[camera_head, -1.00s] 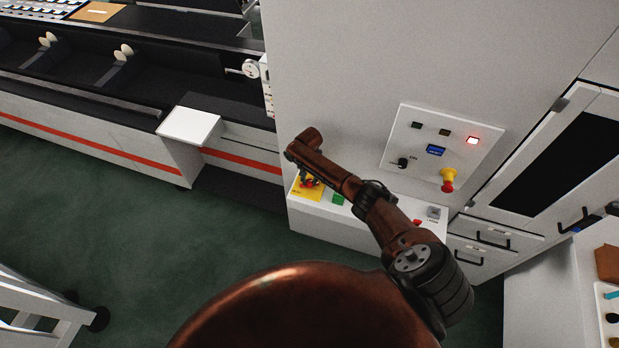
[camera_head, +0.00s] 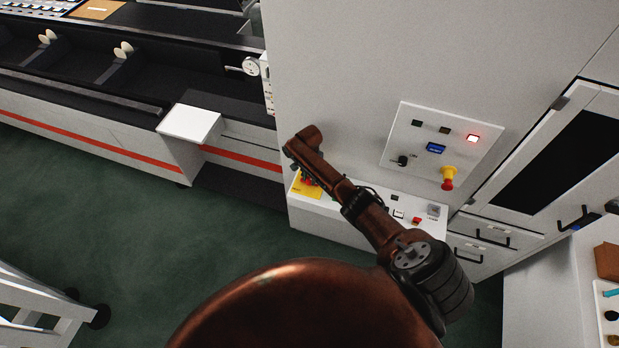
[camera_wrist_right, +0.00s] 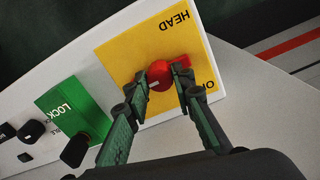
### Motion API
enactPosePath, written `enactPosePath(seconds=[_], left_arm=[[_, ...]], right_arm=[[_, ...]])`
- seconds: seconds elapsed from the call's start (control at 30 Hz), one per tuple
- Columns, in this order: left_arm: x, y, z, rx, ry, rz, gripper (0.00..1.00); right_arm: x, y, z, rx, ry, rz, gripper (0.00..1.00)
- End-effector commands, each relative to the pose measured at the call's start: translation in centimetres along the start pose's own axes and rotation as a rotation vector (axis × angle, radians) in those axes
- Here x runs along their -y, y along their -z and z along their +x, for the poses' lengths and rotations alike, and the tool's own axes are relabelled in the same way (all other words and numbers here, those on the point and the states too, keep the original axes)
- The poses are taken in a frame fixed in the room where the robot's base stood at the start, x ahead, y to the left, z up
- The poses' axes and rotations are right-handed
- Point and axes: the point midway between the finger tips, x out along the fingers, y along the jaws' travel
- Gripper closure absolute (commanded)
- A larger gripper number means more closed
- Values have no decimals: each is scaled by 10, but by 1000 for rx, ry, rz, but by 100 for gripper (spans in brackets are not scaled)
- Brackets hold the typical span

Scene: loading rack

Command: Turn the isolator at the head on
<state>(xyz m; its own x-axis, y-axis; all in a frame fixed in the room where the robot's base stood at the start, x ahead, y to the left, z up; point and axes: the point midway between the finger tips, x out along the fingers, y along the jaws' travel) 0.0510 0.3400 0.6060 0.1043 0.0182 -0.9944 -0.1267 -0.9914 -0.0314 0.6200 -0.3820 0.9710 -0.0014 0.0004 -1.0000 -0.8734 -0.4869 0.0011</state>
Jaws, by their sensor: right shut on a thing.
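The head isolator is a red rotary knob (camera_wrist_right: 163,74) on a yellow plate (camera_wrist_right: 120,60) marked HEAD in the right wrist view. The yellow plate also shows in the head view (camera_head: 304,190) on a low white panel. My right gripper (camera_wrist_right: 165,80) is shut on the red knob, one finger on each side. A white mark sits on the knob's left end, and the red handle slants up to the right. A label starting with O at the plate's lower right is partly hidden by a finger. In the head view my right arm covers much of the knob. My left gripper is out of view.
A green plate (camera_wrist_right: 72,110) marked LOCK with a black knob (camera_wrist_right: 75,150) is beside the yellow one. Green floor (camera_head: 200,250) is open at left.

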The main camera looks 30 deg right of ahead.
Motion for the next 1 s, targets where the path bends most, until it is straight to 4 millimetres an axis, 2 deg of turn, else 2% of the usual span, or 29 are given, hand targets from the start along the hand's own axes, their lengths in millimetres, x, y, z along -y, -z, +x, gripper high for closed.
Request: enactPosePath(seconds=[0.27, 0.3, 0.53, 0.87, 1.0], left_arm=[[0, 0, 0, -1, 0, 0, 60], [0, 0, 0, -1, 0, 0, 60], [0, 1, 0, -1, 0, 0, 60], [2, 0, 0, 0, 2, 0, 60], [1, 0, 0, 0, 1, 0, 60]], right_arm=[[1, 1, -2, -3, 2, 0, 100], [1, 1, -2, -3, 2, -1, 77], [1, 1, -1, -2, 1, -1, 61], [1, 0, -2, -1, 2, -1, 60], [2, 0, -17, -2, 5, -3, 60]])
